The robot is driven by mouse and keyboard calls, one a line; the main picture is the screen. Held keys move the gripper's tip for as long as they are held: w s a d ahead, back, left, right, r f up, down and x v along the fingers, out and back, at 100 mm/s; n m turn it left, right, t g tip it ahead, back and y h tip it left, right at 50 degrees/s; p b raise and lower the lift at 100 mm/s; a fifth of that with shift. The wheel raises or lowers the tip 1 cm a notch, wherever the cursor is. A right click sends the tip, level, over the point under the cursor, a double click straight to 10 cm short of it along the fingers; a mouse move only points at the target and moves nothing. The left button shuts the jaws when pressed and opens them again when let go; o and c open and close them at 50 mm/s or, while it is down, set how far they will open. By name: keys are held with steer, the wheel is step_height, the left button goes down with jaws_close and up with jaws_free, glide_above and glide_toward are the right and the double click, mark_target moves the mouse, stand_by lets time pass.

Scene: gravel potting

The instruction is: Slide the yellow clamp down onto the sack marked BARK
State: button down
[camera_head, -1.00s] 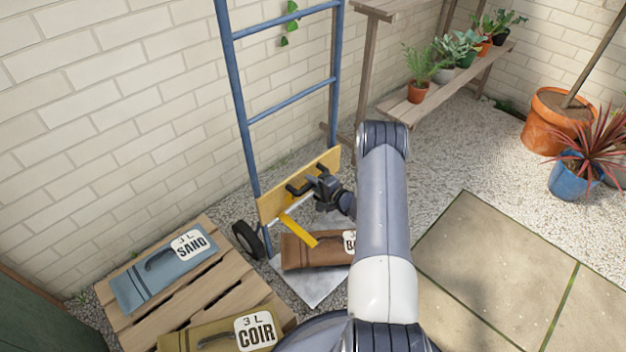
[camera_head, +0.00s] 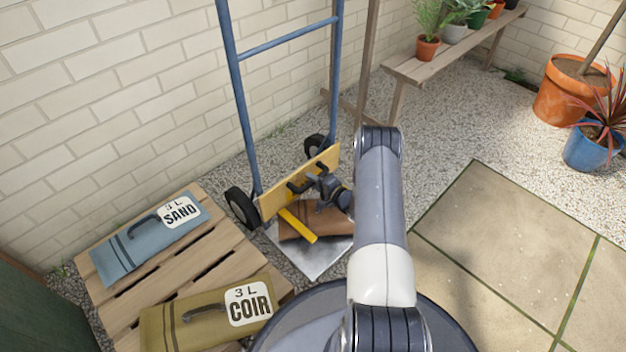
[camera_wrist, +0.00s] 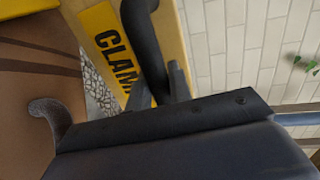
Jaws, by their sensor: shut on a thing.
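The yellow clamp (camera_head: 274,205) spans the blue hand truck (camera_head: 243,110) low down, and its yellow foot (camera_head: 298,226) reaches out over the brown sack (camera_head: 332,224). The sack lies on the truck's metal toe plate (camera_head: 316,262); my gripper and arm hide part of it, and its label does not show. I cannot tell whether the foot touches the sack. My gripper (camera_head: 310,184) is shut on the clamp's black handle. In the wrist view the handle (camera_wrist: 146,45) is between the fingers, beside the clamp's CLAMP label (camera_wrist: 110,48).
A wooden pallet (camera_head: 200,272) at the left bears the blue SAND sack (camera_head: 130,256) and the olive COIR sack (camera_head: 170,325). A plant bench (camera_head: 420,66) stands behind.

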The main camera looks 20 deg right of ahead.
steer(key=shift+s+f, duration=0.1)
steer(key=shift+f, duration=0.35)
steer(key=c, duration=1.6)
jaws_free()
steer(key=shift+f, duration=0.1)
steer(key=shift+o, duration=1.4)
steer(key=shift+r, duration=0.2)
steer(key=shift+s+d+r, duration=0.1)
steer(key=shift+s+d, duration=0.05)
steer(key=shift+s, duration=0.05)
steer(key=p+v, duration=0.4)
steer(key=v, duration=0.6)
